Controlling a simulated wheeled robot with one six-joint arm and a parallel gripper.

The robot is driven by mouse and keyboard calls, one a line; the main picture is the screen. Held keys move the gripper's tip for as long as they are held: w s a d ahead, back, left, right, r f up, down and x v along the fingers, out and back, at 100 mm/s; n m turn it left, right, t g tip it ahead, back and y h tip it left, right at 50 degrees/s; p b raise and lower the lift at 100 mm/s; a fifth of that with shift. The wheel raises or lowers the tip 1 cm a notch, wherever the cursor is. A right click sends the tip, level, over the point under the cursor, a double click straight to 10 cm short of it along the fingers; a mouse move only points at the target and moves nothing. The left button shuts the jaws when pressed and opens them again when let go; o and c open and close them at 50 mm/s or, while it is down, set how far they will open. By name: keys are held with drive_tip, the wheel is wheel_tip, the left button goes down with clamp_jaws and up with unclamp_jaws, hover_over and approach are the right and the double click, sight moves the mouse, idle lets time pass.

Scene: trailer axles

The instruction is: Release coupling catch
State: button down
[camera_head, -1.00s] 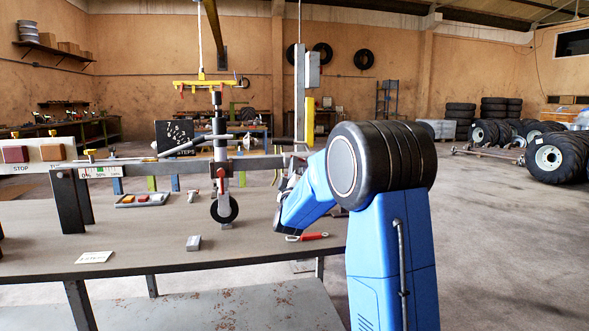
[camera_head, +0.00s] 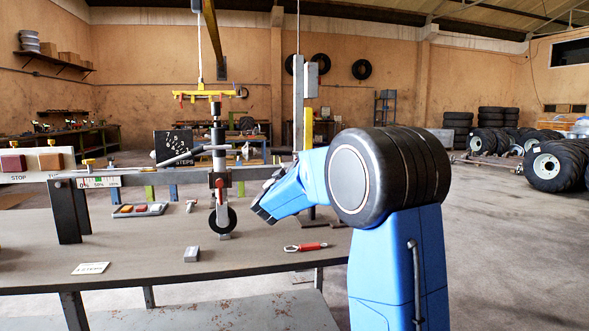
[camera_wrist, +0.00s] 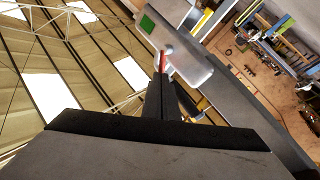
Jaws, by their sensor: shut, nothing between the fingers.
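The trailer drawbar (camera_head: 138,178) runs across above the bench, with a jockey wheel (camera_head: 213,221) and its upright post under a yellow hanging bar. My gripper (camera_head: 260,214) is at the right of the post, its dark end tilted down; its fingers do not show clearly there. In the wrist view my gripper (camera_wrist: 166,82) is shut and empty, its fingers pointing at a pale grey metal part (camera_wrist: 182,55) with a green patch. A small red piece (camera_wrist: 163,61) shows at the fingertips; I cannot tell whether they touch. I cannot make out the coupling catch for certain.
A yellow hanging bar (camera_head: 207,95) is above the post.

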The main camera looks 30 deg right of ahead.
drive_tip(key=v, duration=1.7)
drive_tip(key=shift+a, duration=0.1)
